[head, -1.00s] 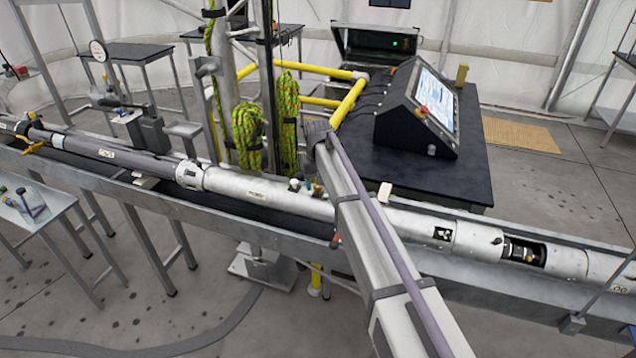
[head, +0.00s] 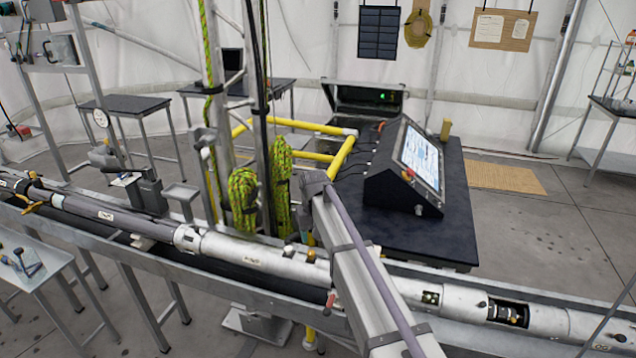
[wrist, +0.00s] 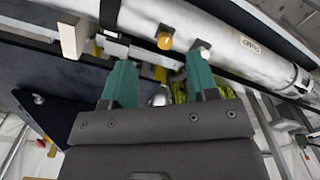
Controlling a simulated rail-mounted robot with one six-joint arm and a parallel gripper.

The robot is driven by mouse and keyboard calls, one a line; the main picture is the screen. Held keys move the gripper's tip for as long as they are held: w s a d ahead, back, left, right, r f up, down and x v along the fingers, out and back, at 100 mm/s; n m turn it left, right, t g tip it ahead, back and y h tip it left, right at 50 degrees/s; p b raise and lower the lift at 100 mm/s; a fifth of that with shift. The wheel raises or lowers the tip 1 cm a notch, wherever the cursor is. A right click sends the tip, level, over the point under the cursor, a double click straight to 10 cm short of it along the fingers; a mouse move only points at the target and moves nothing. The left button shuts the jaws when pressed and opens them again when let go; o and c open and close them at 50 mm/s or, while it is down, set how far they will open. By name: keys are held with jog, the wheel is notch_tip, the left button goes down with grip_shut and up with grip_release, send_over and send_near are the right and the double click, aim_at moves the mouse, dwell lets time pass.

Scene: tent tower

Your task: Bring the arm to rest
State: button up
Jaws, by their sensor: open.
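My gripper (wrist: 162,80) shows in the wrist view with two green fingers spread apart. Nothing is held between them. The fingers lie close in the picture to a long silver tube (wrist: 190,25), a yellow knob (wrist: 165,40) and a pale round knob (wrist: 203,54). I cannot tell any contact. In the head view my arm (head: 365,280) rises from the bottom, crossing in front of the silver tube (head: 245,252); the gripper's fingers are mostly hidden behind it.
A metal trough (head: 130,255) carries the tube across the view. Behind stand a dark table (head: 440,225) with a slanted console (head: 405,170), yellow rails (head: 300,124), a metal mast (head: 218,90) and green rope coils (head: 243,200). Open floor (head: 555,230) lies at right.

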jog(key=s+d+f+m+b, duration=0.1)
jog(key=s+d+f+b, duration=0.2)
jog(key=s+d, duration=0.4)
jog(key=s+d+f+m+b, duration=0.1)
jog(key=s+d+f+b, duration=0.2)
jog(key=s+d, duration=0.4)
jog(key=s+d+f+m+b, duration=0.1)
jog(key=s+d+f+b, duration=0.3)
jog(key=s, duration=1.1)
jog(key=d, duration=0.3)
jog(key=shift+s+d+f+m, duration=0.15)
jog(key=shift+s+d+m, duration=0.15)
jog(key=shift+s+d, duration=0.1)
